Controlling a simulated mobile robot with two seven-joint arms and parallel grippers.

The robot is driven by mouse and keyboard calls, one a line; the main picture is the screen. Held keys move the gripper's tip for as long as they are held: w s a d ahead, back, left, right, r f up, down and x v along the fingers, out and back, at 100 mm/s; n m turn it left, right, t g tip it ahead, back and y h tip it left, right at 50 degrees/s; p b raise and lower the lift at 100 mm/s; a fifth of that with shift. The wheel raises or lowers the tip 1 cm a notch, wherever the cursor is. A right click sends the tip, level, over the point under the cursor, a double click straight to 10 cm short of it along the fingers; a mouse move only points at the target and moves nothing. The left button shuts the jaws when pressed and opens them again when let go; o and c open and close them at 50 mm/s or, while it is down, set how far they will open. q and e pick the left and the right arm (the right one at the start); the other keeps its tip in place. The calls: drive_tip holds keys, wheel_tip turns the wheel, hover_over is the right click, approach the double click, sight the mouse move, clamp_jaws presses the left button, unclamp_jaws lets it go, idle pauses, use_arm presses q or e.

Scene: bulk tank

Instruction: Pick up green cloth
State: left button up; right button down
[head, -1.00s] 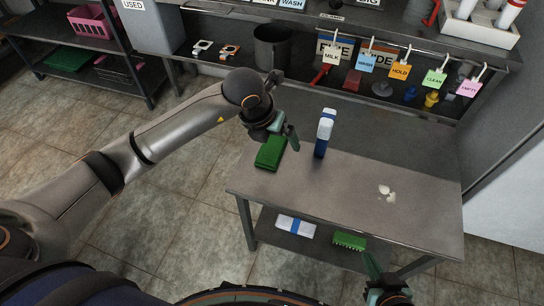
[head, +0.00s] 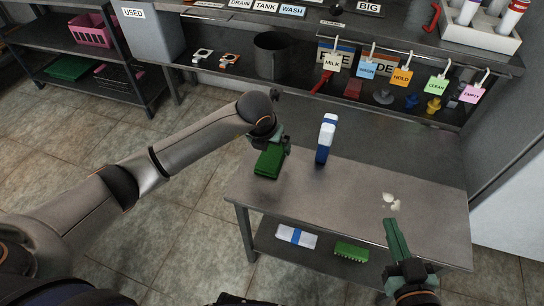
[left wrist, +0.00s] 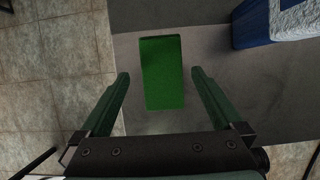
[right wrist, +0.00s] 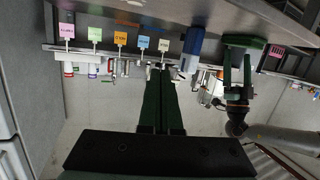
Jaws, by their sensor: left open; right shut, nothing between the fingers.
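The green cloth (head: 268,163) is a folded green block at the left end of the steel table. In the left wrist view the cloth (left wrist: 162,73) lies between and ahead of the fingertips. My left gripper (left wrist: 162,78) is open, with one finger on each side of the cloth and gaps on both sides. In the head view the left gripper (head: 282,145) is right at the cloth and partly hides it. My right gripper (head: 391,222) is shut and empty over the right part of the table; it also shows in the right wrist view (right wrist: 159,70).
White bits (head: 391,202) lie on the steel table (head: 340,190). A green brush (head: 351,251) and a blue-white folded cloth (head: 296,236) are on the lower shelf. Hanging tags line the rack behind.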

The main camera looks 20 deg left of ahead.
sight(273, 151)
use_arm(q)
drive_tip(key=x, duration=0.3)
drive_tip(key=shift+w+d+f+b, duration=0.1)
drive_tip(key=shift+f+b, duration=0.25)
drive_tip(key=shift+b, duration=0.05)
use_arm(e)
wheel_tip(273, 151, up, 6)
drive_tip(key=w+n+t+y, duration=0.1)
drive_tip(key=t, duration=0.1)
drive_tip(key=shift+t, duration=0.3)
use_arm(q)
drive_tip(key=shift+f, duration=0.2)
use_arm(e)
drive_tip(key=shift+f, duration=0.25)
use_arm(q)
drive_tip(key=c, duration=1.2)
use_arm(e)
drive_tip(key=shift+a, duration=0.1)
